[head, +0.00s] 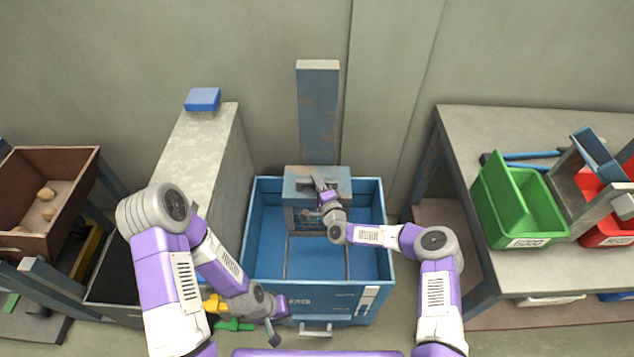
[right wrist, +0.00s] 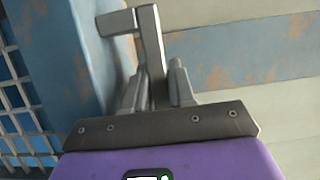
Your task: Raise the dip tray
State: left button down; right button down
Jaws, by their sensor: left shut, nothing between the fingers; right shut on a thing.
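A blue tank (head: 374,225) stands on the floor with an upright column (head: 318,110) behind it. A worn blue-grey carriage (head: 340,176) sits at the column's foot, at the tank's back. A wire-grid part, likely the dip tray (head: 300,222), hangs below it inside the tank, partly hidden by my right arm. My right gripper (head: 322,188) is shut on a grey bent handle at the carriage. In the right wrist view the handle (right wrist: 150,45) stands between the fingers (right wrist: 155,90). My left gripper (head: 274,332) is shut and empty, low by the tank's front.
A tall grey cabinet (head: 196,150) with a blue block (head: 203,99) on top stands left of the tank. A brown bin (head: 60,175) is farther left. A table (head: 465,150) with a green bin (head: 510,205) and a red bin (head: 607,230) stands right.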

notch_tip(320, 180, up, 26)
jog(key=p, duration=0.9)
jog(key=shift+p, duration=0.35)
jog(key=shift+w, duration=0.15)
jog(key=c, duration=1.2)
grip_release()
jog(key=shift+o, duration=0.8)
jog(key=shift+f, duration=0.1)
jog(key=shift+d+f, duration=0.1)
jog(key=v, duration=0.7)
jog(key=shift+s+p, duration=0.35)
jog(key=shift+s, duration=0.05)
